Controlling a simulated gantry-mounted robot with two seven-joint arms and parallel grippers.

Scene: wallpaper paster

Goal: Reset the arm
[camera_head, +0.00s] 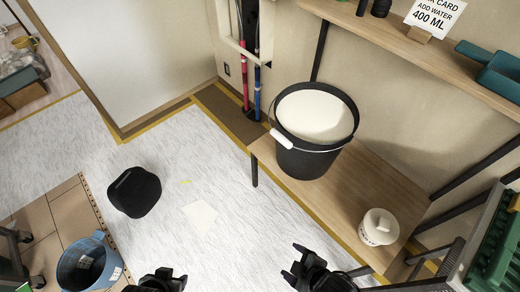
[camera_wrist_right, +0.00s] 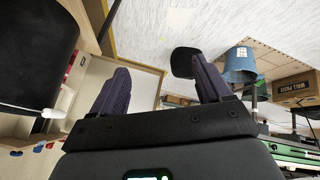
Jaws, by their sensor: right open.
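My right gripper (camera_head: 297,262) is open and empty at the bottom of the head view, left of the wooden bench. Its two fingers stand apart with nothing between them in the right wrist view (camera_wrist_right: 160,90). My left gripper (camera_head: 165,278) shows only partly at the bottom edge of the head view, and its jaw state is unclear. Neither gripper touches anything that I can see.
A blue bucket (camera_head: 85,265) and a black object (camera_head: 134,192) are at left. A shelf (camera_head: 400,40) is above. Middle floor is mostly clear.

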